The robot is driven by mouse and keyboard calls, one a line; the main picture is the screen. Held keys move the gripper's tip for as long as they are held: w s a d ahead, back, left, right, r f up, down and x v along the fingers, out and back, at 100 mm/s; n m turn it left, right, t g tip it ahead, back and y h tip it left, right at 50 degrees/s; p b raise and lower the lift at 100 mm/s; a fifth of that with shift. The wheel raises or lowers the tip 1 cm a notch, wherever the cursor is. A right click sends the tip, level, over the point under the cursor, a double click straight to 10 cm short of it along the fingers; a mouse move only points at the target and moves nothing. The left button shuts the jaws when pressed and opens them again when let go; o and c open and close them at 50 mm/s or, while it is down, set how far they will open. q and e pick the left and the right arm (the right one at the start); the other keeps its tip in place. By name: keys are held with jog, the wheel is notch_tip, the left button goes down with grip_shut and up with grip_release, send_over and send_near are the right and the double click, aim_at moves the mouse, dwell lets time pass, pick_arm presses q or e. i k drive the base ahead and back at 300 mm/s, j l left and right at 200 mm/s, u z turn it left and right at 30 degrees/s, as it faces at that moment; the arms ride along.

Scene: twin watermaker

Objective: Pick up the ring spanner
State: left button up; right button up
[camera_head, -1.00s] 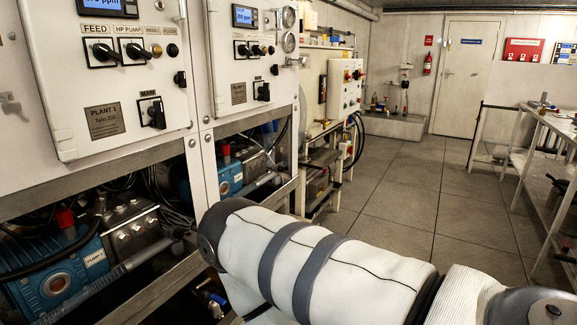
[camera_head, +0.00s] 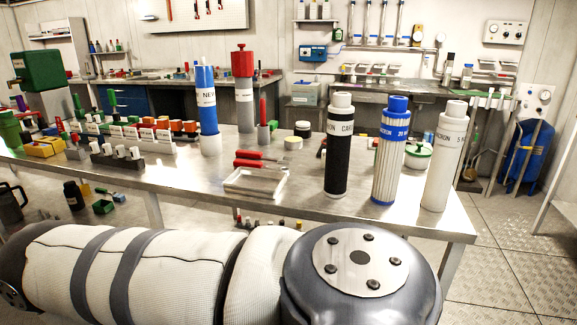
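I cannot pick out a ring spanner for certain in the head view. Red-handled tools (camera_head: 256,164) lie at a white tray (camera_head: 250,186) on the metal workbench (camera_head: 300,205); their working ends are too small to identify. A pale panel (camera_head: 228,17) on the back wall carries a few small hanging tools, also too small to tell. Neither of my grippers is in view. A white-sleeved arm of mine with a grey joint crosses the bottom of the picture, in front of the bench.
Three tall filter cartridges, black (camera_head: 339,150), blue-capped (camera_head: 391,155) and white (camera_head: 445,160), stand at the bench's right end. Blue (camera_head: 207,100) and red-topped (camera_head: 243,90) cylinders stand mid-bench. Racks of small parts fill the left. Chequered floor (camera_head: 505,260) is open at right.

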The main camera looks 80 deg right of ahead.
aim_at(237, 162)
jog(key=z, duration=2.4)
